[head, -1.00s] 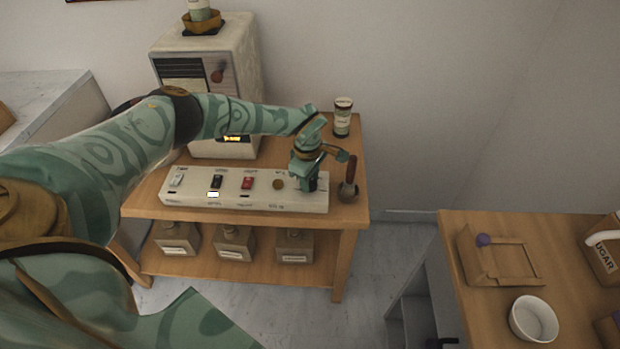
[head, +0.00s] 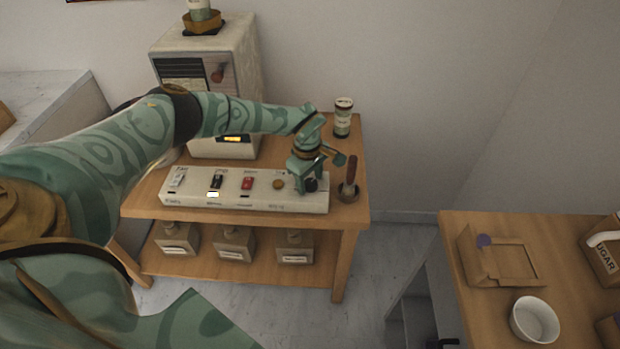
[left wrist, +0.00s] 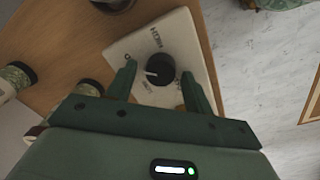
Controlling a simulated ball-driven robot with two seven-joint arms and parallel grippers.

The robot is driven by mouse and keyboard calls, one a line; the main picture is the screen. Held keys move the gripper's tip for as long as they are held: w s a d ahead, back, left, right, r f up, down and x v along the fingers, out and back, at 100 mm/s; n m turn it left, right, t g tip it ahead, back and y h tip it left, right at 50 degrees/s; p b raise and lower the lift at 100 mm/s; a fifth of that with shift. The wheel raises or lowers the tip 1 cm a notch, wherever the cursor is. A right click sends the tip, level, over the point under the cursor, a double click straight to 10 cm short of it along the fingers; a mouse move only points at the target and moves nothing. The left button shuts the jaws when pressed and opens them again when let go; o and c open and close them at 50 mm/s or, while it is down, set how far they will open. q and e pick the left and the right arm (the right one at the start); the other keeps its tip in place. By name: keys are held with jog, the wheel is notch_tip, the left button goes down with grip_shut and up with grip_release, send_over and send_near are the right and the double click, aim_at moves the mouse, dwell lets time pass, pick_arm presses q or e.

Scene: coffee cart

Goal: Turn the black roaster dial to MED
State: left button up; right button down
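The black roaster dial (head: 310,185) sits at the right end of the white control panel (head: 240,197). In the left wrist view the round dial (left wrist: 159,69) has a white pointer mark toward the picture's left, and small labels around it are hard to read. My left gripper (head: 306,186) is over the dial. In the left wrist view its two fingers (left wrist: 159,74) stand open on either side of the dial, with a gap on both sides. My right gripper is not in view.
The panel also carries a black switch (head: 216,182), a red switch (head: 247,183) and a brass knob (head: 278,184). A wooden-handled tool (head: 350,173) stands just right of the panel. A labelled cup (head: 343,117) stands behind. A second table (head: 455,222) is at the right.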

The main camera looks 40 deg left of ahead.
aim_at(307, 184)
pick_arm(q)
notch_tip(307, 184, up, 16)
jog(key=s+p, duration=0.1)
jog(key=p, duration=0.4)
jog(key=shift+r, duration=0.15)
dwell(0.3)
